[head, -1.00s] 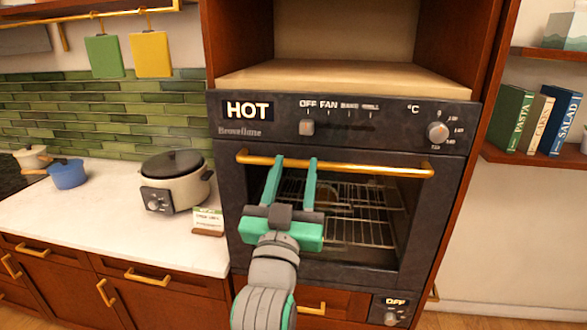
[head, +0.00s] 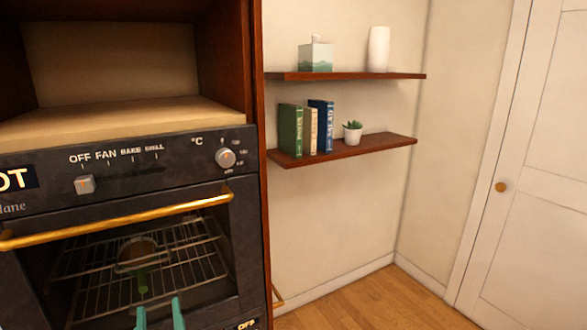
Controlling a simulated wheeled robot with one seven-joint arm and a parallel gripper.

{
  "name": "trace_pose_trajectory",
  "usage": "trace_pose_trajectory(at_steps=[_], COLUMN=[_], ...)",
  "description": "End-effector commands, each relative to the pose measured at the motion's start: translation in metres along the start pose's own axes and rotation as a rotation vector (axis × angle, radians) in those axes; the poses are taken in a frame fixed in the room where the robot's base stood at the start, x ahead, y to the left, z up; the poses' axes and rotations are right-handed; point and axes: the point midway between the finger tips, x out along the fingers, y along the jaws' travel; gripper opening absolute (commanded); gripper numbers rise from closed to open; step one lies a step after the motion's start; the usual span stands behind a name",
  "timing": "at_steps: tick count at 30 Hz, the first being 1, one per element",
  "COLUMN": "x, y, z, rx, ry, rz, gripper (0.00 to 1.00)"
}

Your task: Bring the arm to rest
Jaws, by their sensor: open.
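My gripper (head: 160,314) shows at the bottom edge of the head view, in front of the lower part of the oven (head: 120,230). Only its two green fingertips are in the picture. They stand apart with nothing seen between them. The rest of my arm is out of view. The oven door looks closed, with its gold handle (head: 120,220) across the top of the glass. Behind the glass is a wire rack (head: 190,262) with a round brownish thing on it, too dim to make out.
Two wooden shelves hang on the wall to the right. The lower shelf (head: 350,151) holds books (head: 291,130) and a small plant (head: 352,132). The upper shelf (head: 400,76) holds a box and a white vase. The wooden floor (head: 370,305) is clear before a white door (head: 540,190).

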Motion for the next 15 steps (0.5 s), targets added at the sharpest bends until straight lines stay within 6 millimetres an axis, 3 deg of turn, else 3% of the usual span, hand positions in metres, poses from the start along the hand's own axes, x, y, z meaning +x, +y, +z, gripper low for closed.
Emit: trace_pose_trajectory(at_steps=[1,6,15], x=[-0.011,-0.05,-0.136], y=[0.009,0.035,0.073], z=[0.02,0.072,0.144], rx=[-0.005,-0.015,-0.018], ry=[-0.026,-0.081,-0.181], rz=[0.012,0.047,0.118], gripper=[0.42,0.42,0.42])
